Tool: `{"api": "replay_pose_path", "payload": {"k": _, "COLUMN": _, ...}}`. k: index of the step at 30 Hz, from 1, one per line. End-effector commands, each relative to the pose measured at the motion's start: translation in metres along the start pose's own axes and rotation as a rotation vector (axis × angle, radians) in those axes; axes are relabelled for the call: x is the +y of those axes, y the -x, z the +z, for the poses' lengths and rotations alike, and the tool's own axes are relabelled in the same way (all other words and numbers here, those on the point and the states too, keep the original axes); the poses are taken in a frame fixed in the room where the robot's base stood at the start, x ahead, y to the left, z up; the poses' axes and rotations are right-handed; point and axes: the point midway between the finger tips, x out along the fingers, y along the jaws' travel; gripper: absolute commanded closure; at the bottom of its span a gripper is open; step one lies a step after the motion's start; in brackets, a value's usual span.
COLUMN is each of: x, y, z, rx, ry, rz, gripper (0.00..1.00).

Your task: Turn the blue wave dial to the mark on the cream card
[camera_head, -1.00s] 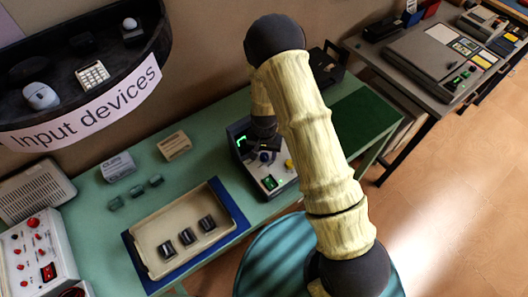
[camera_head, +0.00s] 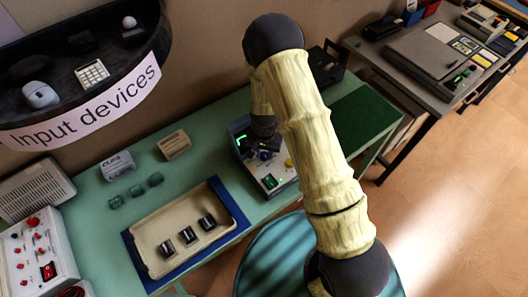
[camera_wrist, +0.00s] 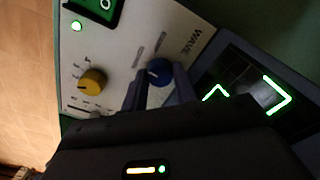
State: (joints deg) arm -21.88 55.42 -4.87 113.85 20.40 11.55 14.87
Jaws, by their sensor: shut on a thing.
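The blue wave dial (camera_wrist: 158,71) sits on the pale instrument panel beside the printed word WAVE. My gripper (camera_wrist: 160,84) has one finger on each side of the dial and is shut on it. In the head view my gripper (camera_head: 264,146) reaches down onto the instrument (camera_head: 272,180), and my arm hides part of it. The dial's pointer mark is too small to read surely. A cream card (camera_head: 174,145) stands at the back of the green table; its print is too small to read.
The instrument has a yellow knob (camera_wrist: 93,81), a green switch (camera_wrist: 98,8) and a dark screen with green lines (camera_wrist: 277,96).

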Motion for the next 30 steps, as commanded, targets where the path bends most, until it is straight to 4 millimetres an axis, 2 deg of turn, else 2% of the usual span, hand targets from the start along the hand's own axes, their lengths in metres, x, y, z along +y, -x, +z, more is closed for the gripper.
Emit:
{"api": "replay_pose_path", "payload": {"k": 21, "x": -0.0003, "y": 0.0010, "z": -0.0003, "rx": 0.001, "ry": -0.548, "rz": 0.000, "gripper": 0.94}}
{"api": "replay_pose_path", "payload": {"k": 30, "x": -0.0004, "y": 0.0009, "z": -0.0003, "rx": 0.000, "ry": -0.690, "rz": -0.001, "gripper": 0.94}}
